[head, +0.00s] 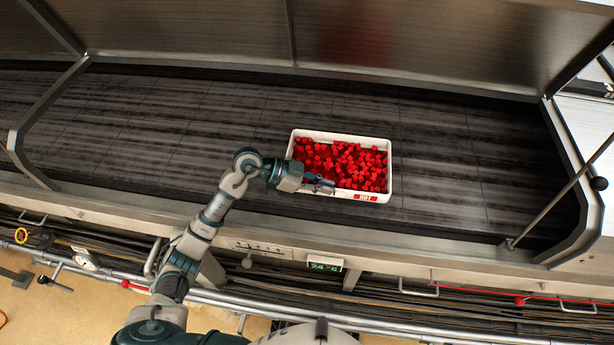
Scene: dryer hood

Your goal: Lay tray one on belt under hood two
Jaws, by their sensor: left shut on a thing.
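A white tray (389,160) full of small red cubes (350,165) rests on the dark belt (200,150) below a raised metal hood (400,40). The tray has a red label on its near rim. My left gripper (328,187) is at the tray's near left corner, shut on its near rim. The fingertips are small and partly hidden against the cubes. My right gripper does not show. No number for the hood is readable.
A metal ledge (430,243) runs along the belt's near edge, with a green digital display (325,263) and pipes below. Metal frame posts stand at both sides (575,170). The belt is bare left and right of the tray.

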